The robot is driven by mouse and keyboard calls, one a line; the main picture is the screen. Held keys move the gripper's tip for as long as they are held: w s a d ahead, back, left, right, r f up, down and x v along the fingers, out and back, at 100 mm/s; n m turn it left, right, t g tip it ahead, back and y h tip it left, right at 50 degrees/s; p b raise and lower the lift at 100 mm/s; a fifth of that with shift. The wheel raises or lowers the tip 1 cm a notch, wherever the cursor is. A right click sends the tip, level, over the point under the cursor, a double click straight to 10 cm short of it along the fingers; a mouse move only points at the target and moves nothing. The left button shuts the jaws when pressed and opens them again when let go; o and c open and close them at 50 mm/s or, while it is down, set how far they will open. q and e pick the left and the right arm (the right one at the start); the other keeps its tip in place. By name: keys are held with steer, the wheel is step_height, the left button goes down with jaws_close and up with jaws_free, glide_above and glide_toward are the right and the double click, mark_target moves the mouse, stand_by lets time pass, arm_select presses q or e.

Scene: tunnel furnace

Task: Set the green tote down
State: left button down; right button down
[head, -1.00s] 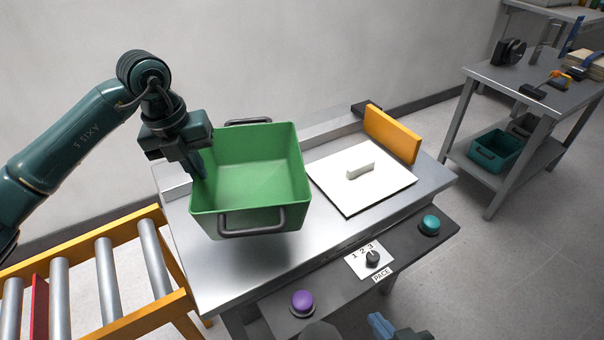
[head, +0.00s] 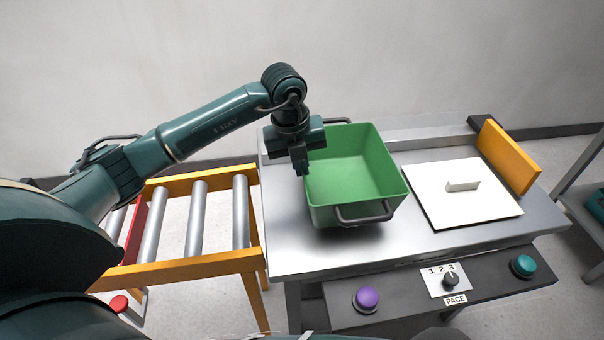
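The green tote (head: 352,180) is upright on the left half of the steel table (head: 300,250), empty, with a dark handle at its front and back. A dark shadow lies close under its front; I see no clear gap below it. My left gripper (head: 301,168) points down at the back part of the tote's left wall. Its fingers overlap the rim in the picture; whether they grip the wall is too small to tell. My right gripper is not in view.
A white lid-like plate with a handle (head: 464,195) lies right of the tote, beside a yellow stop (head: 508,158). A roller conveyor (head: 197,215) adjoins at left. The front panel has a purple button (head: 367,299), dial (head: 450,280) and teal button (head: 523,265).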

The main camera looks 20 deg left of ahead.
arm_select(q)
steer(key=shift+f, duration=1.5)
steer(key=shift+f, duration=0.2)
steer(key=c, duration=1.6)
jaws_free()
steer(key=shift+c, duration=0.2)
step_height(320, 180, up, 12)
steer(key=s+a, duration=0.1)
steer(key=shift+s, duration=0.35)
